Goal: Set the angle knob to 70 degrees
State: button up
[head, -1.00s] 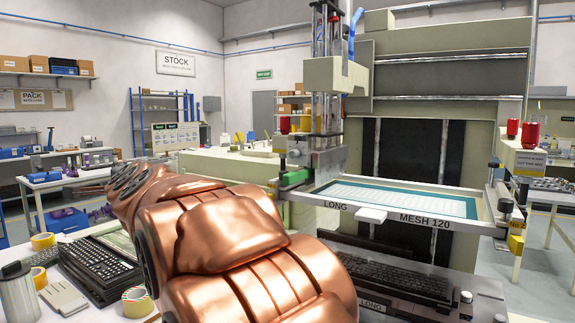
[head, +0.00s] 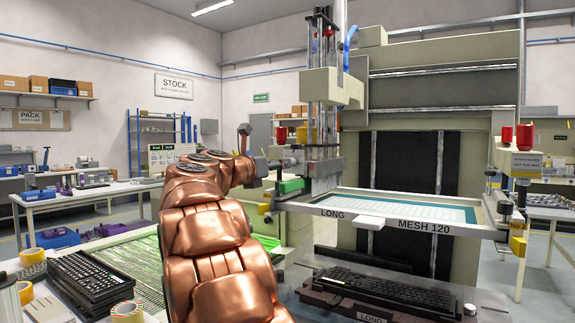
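My copper arm rises from the bottom of the head view, and its wrist end is beside the left side of the screen press (head: 330,85). What seems to be my gripper (head: 262,165) is a small grey shape just past the wrist. It is close to a metal cylindrical fitting (head: 290,160) on the print-head carriage; I cannot tell whether they touch. Its fingers are too small and hidden to read. No angle scale is legible, and I cannot tell which fitting is the angle knob. A red knob (head: 281,135) sits above that fitting.
The screen frame (head: 405,222) marked "LONG" and "MESH 120" spans the press. A dark keyboard (head: 385,290) lies below it. Another keyboard (head: 88,278) and tape rolls (head: 127,312) lie on the left table. Two red knobs (head: 524,137) stand at the right.

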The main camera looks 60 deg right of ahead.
jog(key=shift+w+d+p, duration=0.15)
jog(key=shift+d+p, duration=0.5)
jog(key=shift+d, duration=2.6)
grip_shut()
